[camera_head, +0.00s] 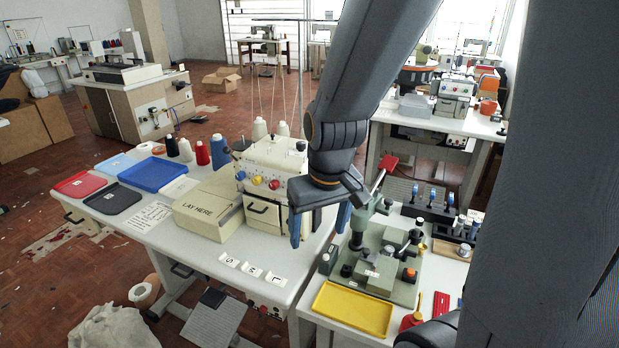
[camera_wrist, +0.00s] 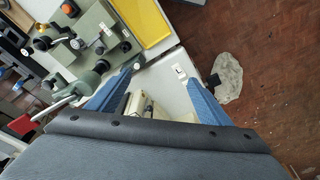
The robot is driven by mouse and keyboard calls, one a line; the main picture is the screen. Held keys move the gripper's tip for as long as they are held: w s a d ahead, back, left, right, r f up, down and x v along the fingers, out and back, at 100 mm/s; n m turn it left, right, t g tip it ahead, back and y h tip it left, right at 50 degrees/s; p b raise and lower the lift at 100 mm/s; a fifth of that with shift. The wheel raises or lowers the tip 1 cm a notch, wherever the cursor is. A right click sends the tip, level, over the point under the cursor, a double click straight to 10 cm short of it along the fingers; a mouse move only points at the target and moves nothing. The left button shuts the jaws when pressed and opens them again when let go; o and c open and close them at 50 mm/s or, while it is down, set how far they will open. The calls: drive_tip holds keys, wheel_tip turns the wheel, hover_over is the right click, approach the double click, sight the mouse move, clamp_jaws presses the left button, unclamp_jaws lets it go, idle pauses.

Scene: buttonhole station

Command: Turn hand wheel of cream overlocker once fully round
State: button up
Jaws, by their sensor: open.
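The cream overlocker (camera_head: 277,160) stands on the white table in the head view, with red, yellow and blue dials on its front. Its hand wheel cannot be made out; my arm and gripper cover the machine's right side. My gripper (camera_head: 320,226) is open, with its blue fingers apart and pointing down in front of the machine's right side. In the wrist view my gripper (camera_wrist: 160,72) shows white tabletop between its fingers and nothing held. A cream part (camera_wrist: 140,106) shows low between the fingers, cut off by my gripper's body.
A cream box marked "LAY HERE" (camera_head: 205,214) stands left of the overlocker. Thread cones and blue (camera_head: 154,174), red and black trays lie further left. On the right table are a grey-green fixture (camera_head: 375,272) and a yellow tray (camera_head: 352,309), close to my gripper.

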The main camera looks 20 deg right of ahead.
drive_tip(key=o, duration=0.3)
drive_tip(key=w+d+n+b, duration=0.1)
drive_tip(key=w+d, duration=0.1)
drive_tip(key=w, duration=0.2)
drive_tip(key=w+d+n+b, duration=0.1)
drive_tip(key=w+d, duration=0.1)
drive_tip(key=w, duration=0.2)
drive_tip(key=w+d+r+n+b, duration=0.1)
drive_tip(key=w+d+n+b, duration=0.1)
drive_tip(key=w, duration=0.2)
drive_tip(key=shift+w+t+y, duration=0.1)
drive_tip(key=shift+t+y, duration=0.3)
drive_tip(key=w+d+r+n+t+b, duration=0.1)
drive_tip(key=w+d+r+n+b, duration=0.25)
drive_tip(key=w+d, duration=0.45)
drive_tip(key=shift+n+y, duration=0.5)
drive_tip(key=shift+n, duration=0.05)
drive_tip(key=shift+w+a+r+p+x, duration=0.15)
drive_tip(key=shift+p+x, duration=0.25)
drive_tip(key=shift+x, duration=1.1)
drive_tip(key=shift+w+p+x, duration=0.2)
drive_tip(key=shift+p+x, duration=0.2)
drive_tip(key=shift+x, duration=1.1)
drive_tip(key=shift+w+a+r+p+x, duration=0.15)
drive_tip(key=shift+p+x, duration=0.25)
drive_tip(key=shift+x, duration=1.05)
drive_tip(key=shift+f, duration=0.1)
drive_tip(key=c, duration=1)
